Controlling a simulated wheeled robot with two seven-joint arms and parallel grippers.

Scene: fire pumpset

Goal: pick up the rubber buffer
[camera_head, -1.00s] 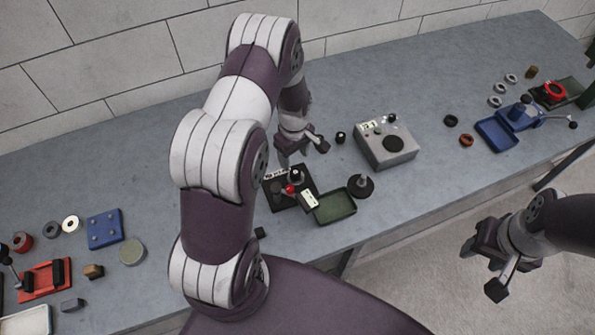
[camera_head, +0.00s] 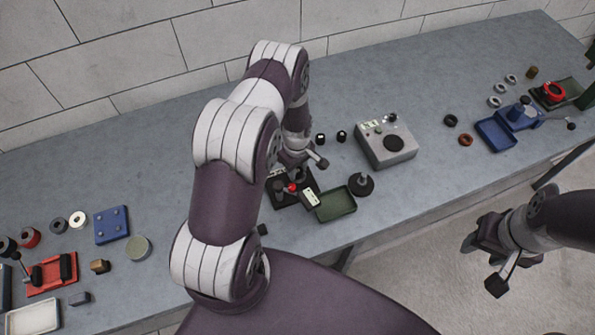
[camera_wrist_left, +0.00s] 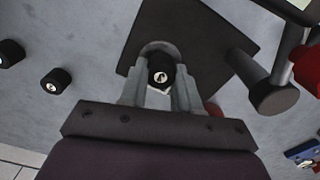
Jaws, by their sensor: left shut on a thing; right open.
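A rubber buffer (camera_wrist_left: 160,76), a short black cylinder with a metal centre, sits between the fingers of my left gripper (camera_wrist_left: 159,82) in the left wrist view. The fingers are shut on it, over a dark square plate (camera_wrist_left: 190,28). In the head view my left gripper (camera_head: 288,173) is low at this plate (camera_head: 283,199) and hides the held buffer. Two similar black cylinders stand on the bench behind it, one left (camera_head: 320,138) and one right (camera_head: 342,136). My right gripper (camera_head: 483,262) is open and empty, off the bench's front edge.
A green tray (camera_head: 336,204) and a black round base with a post (camera_head: 361,184) are right of the plate. A grey box with a dark disc (camera_head: 386,145) stands further right. A red fixture (camera_head: 50,274) and blue block (camera_head: 111,225) are left. A blue vise (camera_head: 500,130) is far right.

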